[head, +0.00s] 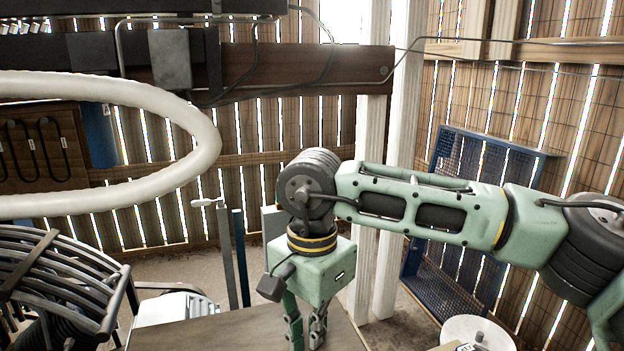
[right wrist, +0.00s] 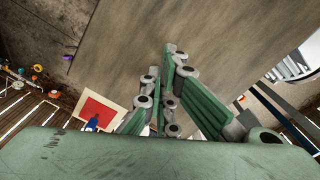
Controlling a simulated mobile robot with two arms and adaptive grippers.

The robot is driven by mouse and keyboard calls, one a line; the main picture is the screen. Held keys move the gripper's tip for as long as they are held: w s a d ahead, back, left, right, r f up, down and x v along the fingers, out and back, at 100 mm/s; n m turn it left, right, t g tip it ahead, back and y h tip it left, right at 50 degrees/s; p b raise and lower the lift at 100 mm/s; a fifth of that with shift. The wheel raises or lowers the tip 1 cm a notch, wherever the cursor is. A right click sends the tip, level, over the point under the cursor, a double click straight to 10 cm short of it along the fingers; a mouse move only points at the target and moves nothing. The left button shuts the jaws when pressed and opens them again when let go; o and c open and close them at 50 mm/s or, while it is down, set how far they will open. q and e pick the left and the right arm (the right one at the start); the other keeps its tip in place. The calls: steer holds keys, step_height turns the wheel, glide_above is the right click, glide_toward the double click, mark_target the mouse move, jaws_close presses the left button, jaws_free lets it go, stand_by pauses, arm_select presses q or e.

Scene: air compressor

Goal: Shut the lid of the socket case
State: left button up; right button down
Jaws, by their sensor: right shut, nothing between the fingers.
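I cannot make out the socket case or its lid in either view. My right gripper (head: 305,335) points down over the brown tabletop (head: 225,332) at the bottom of the head view. In the right wrist view, my right gripper (right wrist: 174,54) has its fingertips together with nothing between them, above the bare tabletop (right wrist: 235,35). My left gripper is in neither view.
A red panel with a cream border (right wrist: 98,110) and a small blue thing lie left of the fingers in the right wrist view. A round white top (head: 478,333) stands at lower right. A thick pale hose (head: 200,150) loops at left. A blue mesh rack (head: 460,270) stands behind my right arm.

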steer(key=shift+r+p, duration=2.2)
steer(key=shift+r, duration=1.25)
steer(key=shift+f, duration=0.1)
